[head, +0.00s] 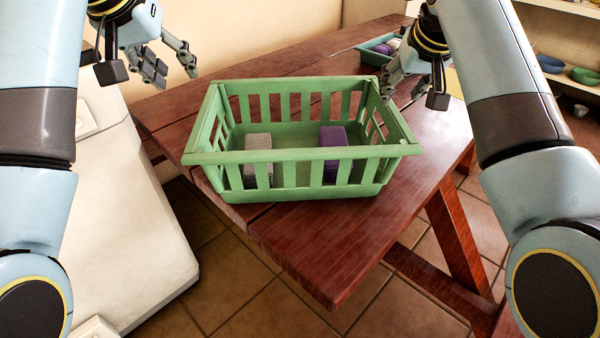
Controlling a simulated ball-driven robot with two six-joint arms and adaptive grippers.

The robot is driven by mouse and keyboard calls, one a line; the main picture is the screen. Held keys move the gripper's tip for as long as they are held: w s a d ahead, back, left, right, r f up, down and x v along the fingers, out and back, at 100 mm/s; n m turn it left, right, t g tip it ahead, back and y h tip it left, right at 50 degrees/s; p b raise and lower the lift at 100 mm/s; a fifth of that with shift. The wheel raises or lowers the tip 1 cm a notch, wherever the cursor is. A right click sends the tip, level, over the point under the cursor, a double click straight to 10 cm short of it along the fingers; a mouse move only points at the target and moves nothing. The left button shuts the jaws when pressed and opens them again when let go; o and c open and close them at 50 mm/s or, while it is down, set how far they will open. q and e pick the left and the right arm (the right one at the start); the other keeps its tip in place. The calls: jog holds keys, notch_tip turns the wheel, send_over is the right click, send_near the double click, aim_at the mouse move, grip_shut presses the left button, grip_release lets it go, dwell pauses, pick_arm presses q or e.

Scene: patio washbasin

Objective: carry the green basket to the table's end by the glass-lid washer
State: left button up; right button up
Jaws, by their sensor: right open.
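The green basket (300,156) stands upright on the wooden table (300,240), close to the table's near end. Inside it are a grey block (258,142) and a purple block (333,137). My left gripper (172,70) is open and empty, up and to the left of the basket, apart from it. My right gripper (413,88) is open by the basket's far right corner; I cannot tell whether a finger touches the rim. A white appliance-like body (130,210) stands left of the table; no glass lid is clearly seen on it.
A small teal tray (376,53) with white and purple items lies farther back on the table, partly behind my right gripper. Shelves with bowls (585,76) are at the far right. The table's near corner is bare. Tiled floor (250,290) shows below.

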jog(key=v, duration=1)
jog(key=shift+r, duration=0.1)
